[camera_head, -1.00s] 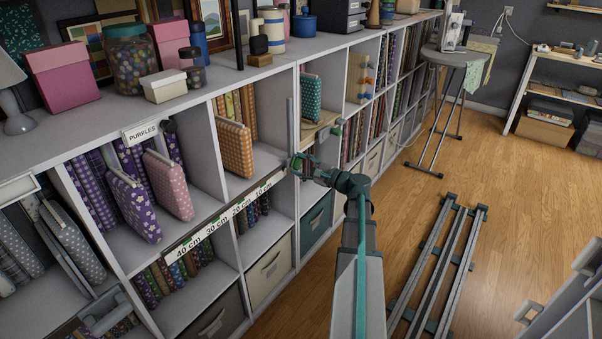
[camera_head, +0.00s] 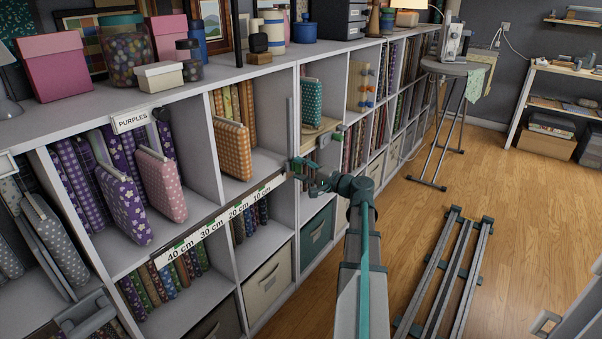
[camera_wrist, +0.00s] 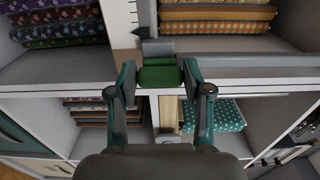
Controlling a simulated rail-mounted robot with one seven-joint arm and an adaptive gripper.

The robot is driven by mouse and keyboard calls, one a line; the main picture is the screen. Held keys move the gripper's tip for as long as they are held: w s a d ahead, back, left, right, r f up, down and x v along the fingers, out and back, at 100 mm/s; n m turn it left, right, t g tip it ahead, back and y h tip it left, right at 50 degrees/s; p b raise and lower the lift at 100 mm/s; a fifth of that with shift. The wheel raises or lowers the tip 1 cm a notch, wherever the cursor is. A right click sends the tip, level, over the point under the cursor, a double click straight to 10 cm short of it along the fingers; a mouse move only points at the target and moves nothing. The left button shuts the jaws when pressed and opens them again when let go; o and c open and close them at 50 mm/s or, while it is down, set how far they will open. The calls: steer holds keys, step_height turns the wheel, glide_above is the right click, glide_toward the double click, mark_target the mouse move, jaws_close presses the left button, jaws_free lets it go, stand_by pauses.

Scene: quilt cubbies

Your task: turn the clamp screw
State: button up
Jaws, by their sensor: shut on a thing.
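A green knob (camera_wrist: 160,75), which appears to be the clamp screw, sits below a short grey cylinder (camera_wrist: 158,47) in the wrist view. My gripper (camera_wrist: 160,78) has its teal fingers on both sides of the knob and is shut on it. In the head view my gripper (camera_head: 303,171) is at the shelf front, by the right end of the white ruler strip (camera_head: 215,225) marked in centimetres. The knob is small there and mostly hidden by the fingers. A grey rail (camera_wrist: 245,60) runs right from the clamp in the wrist view.
Shelf cubbies hold folded fabrics, among them an orange checked one (camera_head: 232,150) and a teal dotted one (camera_head: 311,103). Floor rails (camera_head: 448,270) lie at right; the wood floor beyond is clear.

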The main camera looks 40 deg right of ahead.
stand_by(0.4)
steer(key=o, duration=1.2)
steer(key=shift+c, duration=0.2)
steer(key=shift+s, duration=0.1)
steer(key=v, duration=1.2)
